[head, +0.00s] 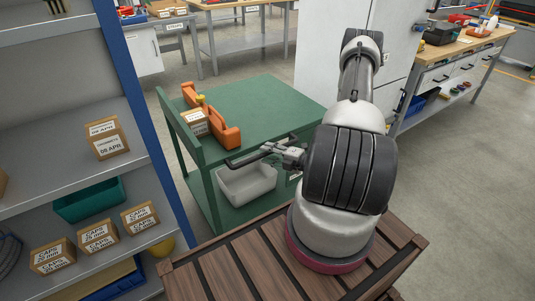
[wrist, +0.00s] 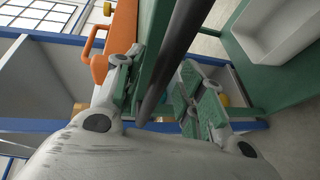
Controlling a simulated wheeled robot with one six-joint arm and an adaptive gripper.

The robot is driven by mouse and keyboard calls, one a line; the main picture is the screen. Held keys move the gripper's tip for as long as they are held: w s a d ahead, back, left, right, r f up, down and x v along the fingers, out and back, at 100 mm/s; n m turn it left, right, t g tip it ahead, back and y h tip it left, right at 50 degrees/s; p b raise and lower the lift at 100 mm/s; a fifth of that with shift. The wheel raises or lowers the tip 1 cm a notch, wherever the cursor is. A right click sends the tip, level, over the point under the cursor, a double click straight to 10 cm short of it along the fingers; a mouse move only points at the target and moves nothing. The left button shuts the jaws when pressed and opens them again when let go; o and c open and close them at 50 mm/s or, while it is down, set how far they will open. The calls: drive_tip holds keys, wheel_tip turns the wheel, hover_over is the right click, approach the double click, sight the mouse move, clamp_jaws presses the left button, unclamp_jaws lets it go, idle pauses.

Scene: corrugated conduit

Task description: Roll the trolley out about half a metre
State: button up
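The trolley (head: 262,103) is green with a flat top and a lower shelf. It stands in front of me, beside the shelving. Its dark handle bar (head: 243,157) runs along the near side; it crosses the wrist view (wrist: 178,62) at a slant. My gripper (head: 267,149) is at this handle. In the wrist view its fingers (wrist: 163,62) stand apart, one on each side of the bar, with gaps showing, so it looks open. Whether a finger touches the bar is hard to tell.
An orange tool (head: 222,126) and a small carton (head: 194,122) are on the trolley top; a pale bin (head: 246,184) is on its lower shelf. A shelving unit with a blue post (head: 142,115) is close on the left. A white cabinet (head: 330,55) stands behind. Grey floor is open at right.

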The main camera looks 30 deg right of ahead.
drive_tip(key=shift+w+a, duration=0.25)
drive_tip(key=shift+w, duration=0.2)
clamp_jaws()
drive_tip(key=shift+f, duration=0.1)
